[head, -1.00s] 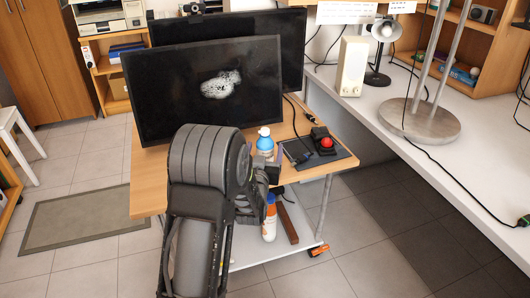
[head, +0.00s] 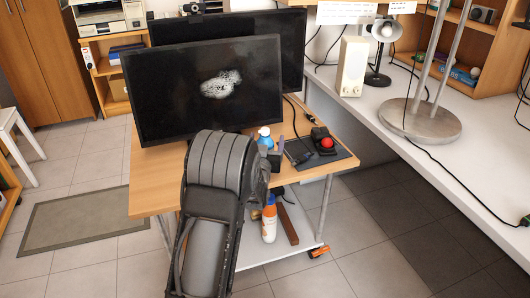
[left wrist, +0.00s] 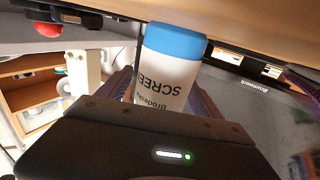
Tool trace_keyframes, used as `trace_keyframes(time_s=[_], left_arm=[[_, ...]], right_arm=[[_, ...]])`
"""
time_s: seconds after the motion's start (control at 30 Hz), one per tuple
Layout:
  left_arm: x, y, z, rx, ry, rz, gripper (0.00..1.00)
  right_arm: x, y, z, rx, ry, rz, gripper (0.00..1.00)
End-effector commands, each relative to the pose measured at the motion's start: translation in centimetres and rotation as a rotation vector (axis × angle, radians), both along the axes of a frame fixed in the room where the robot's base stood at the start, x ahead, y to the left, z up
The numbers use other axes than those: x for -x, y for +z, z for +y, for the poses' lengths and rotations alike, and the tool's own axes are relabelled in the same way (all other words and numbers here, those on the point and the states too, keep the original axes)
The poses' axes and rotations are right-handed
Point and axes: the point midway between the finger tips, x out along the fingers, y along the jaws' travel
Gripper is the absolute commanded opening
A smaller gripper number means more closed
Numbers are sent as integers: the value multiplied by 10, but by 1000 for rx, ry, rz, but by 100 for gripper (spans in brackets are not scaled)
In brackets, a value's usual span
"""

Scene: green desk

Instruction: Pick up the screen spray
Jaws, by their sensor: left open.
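The screen spray (head: 265,139) is a white bottle with a blue top, standing on the wooden desk in front of the near monitor. In the head view my left arm hides its lower part. In the left wrist view the screen spray (left wrist: 166,68) shows its blue band and the letters "SCREE", upside down. My left gripper (head: 272,151) is open, with a finger on each side of the bottle. Whether a finger touches it I cannot tell. My right gripper is not in view.
A black monitor (head: 205,88) stands close behind. A joystick with a red ball (head: 326,143) sits on a dark mat right of the bottle. A white side table (head: 375,110) is at the right.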

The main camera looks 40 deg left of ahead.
Motion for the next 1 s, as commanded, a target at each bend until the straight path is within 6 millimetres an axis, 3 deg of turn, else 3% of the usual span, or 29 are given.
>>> trace_keyframes(time_s=[0.1,1.0], left_arm=[[0,0,0,0,0,0,75],[0,1,0,0,0,-1,2]], right_arm=[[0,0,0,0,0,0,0],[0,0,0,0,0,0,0]])
